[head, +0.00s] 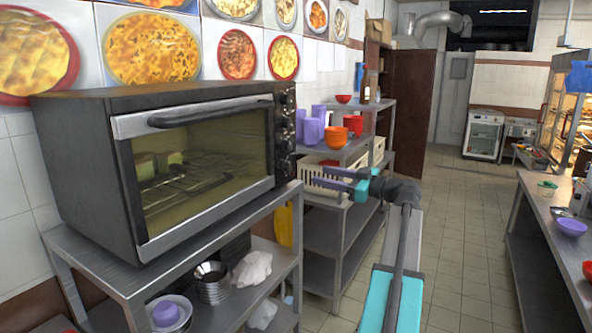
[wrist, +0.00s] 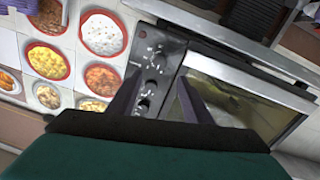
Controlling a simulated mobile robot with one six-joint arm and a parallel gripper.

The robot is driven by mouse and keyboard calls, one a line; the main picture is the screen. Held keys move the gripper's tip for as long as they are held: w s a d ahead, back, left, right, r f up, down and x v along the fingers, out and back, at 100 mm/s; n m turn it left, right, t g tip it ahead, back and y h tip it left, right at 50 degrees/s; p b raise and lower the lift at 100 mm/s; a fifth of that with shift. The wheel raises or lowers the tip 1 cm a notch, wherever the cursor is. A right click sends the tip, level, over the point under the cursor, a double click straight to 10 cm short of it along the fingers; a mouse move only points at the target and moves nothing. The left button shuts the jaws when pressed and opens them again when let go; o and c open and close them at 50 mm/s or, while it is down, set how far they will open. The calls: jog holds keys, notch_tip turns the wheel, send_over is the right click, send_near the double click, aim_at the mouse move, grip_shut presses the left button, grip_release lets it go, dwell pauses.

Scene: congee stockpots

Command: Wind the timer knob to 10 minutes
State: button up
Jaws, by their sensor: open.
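The dark toaster oven (head: 90,150) stands on a steel shelf, its glass door closed. Its control panel, at the right end of the front, carries a column of dark round knobs (head: 285,164). In the wrist view the panel (wrist: 172,48) has white markings beside the knobs (wrist: 152,57). I cannot tell which knob is the timer or read its setting. My gripper (head: 317,176) is open and empty, to the right of the lower knobs in the head view. In the wrist view its fingers (wrist: 160,76) point toward the panel, one on each side of the lower knobs, with no contact visible.
Below the oven, the steel shelf (head: 130,278) holds bowls and metal containers. Behind my gripper, another shelf holds purple cups (head: 311,130), orange bowls (head: 336,137) and a white basket (head: 318,168). A counter (head: 548,205) stands at right. The tiled floor between is clear.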

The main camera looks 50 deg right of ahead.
aim_at(290, 169)
jog(key=w+p, duration=0.1)
jog(key=w, duration=0.2)
jog(key=w+a+p, duration=0.1)
jog(key=w, duration=0.3)
jog(key=w+a+p, duration=0.1)
jog(key=w, duration=0.3)
jog(key=shift+w+a, duration=0.1)
jog(key=shift+w, duration=0.05)
jog(key=c, duration=1.1)
jog(key=shift+o, duration=0.2)
jog(key=shift+a, duration=0.15)
